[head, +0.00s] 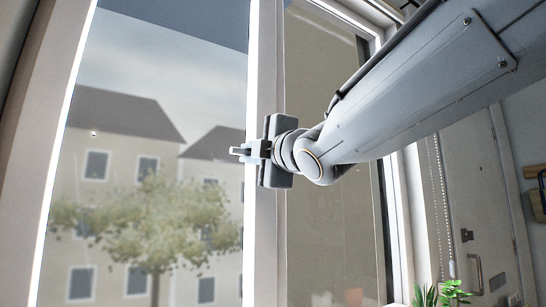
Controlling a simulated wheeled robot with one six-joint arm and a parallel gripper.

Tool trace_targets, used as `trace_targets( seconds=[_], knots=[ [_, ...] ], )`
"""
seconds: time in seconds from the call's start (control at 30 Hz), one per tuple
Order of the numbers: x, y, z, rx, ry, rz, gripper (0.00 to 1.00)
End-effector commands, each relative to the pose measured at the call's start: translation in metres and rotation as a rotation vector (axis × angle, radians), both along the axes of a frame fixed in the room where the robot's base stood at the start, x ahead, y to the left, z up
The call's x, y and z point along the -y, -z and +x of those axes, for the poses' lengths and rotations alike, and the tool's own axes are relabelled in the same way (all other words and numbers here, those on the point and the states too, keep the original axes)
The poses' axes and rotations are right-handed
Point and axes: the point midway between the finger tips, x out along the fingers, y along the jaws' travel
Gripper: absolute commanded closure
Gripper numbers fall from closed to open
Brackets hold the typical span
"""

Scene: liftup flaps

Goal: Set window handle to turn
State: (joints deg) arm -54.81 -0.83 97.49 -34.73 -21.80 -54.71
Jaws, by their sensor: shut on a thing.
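The window (264,70) fills the left and middle of the head view, with a tall white upright between two glass panes. My gripper (254,152) is at this upright, about mid-height, and its dark palm block faces left. It is shut on the window handle (238,151). Only a small, light, roughly horizontal piece of the handle shows, sticking out left past the fingers. The rest of the handle and its base are hidden by my gripper, so I cannot tell its exact angle. The window looks closed.
My arm reaches in from the upper right across the right pane. A grey door (470,190) with a handle stands at the far right. Green plants (440,294) are at the lower right. Houses and a tree show outside the glass.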

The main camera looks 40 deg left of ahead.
Motion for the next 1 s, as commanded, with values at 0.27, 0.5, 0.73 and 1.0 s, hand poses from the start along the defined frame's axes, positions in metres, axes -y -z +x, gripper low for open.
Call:
trace_targets(
  seconds=[0.27,0.5,0.73,1.0],
  knots=[
    [0.0,0.0,0.0,0.001,0.001,0.0,0.68],
    [0.001,0.0,0.0,0.001,0.0,0.0,0.68],
    [0.021,0.005,-0.008,0.001,0.001,0.0,0.68],
    [0.058,0.013,-0.023,0.001,0.001,0.0,0.68]
  ],
)
